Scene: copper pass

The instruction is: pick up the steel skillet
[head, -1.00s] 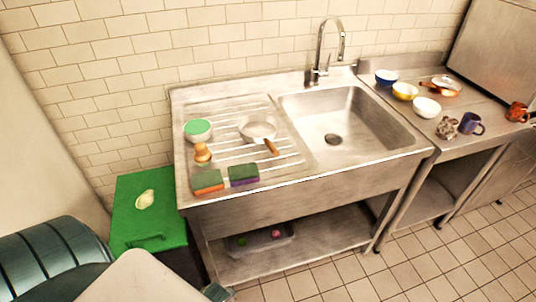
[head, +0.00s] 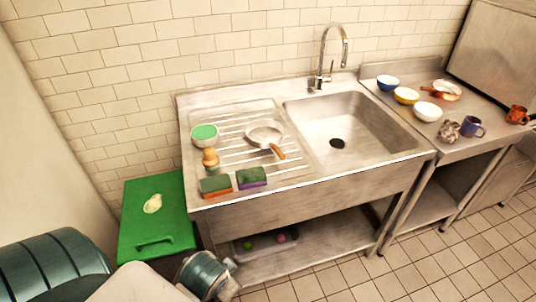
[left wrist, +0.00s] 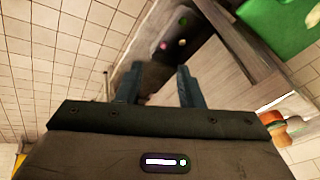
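A steel skillet (head: 264,132) with a brown handle lies on the ribbed drainboard (head: 235,113) left of the sink, its handle pointing toward the front right. Nothing touches it from my grippers. My left gripper (left wrist: 157,82) is open and empty in the left wrist view, with the lower shelf and floor beyond its fingers. In the head view only part of my left arm shows at the bottom, well below and in front of the skillet; its fingers cannot be made out there. My right gripper is in neither view.
A green-topped bowl (head: 204,135), a wooden-topped item (head: 210,158) and two sponges (head: 216,186) (head: 252,178) surround the skillet's left and front. The sink (head: 350,122) is empty. Bowls, mugs and a copper-coloured pan (head: 446,91) stand on the right counter.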

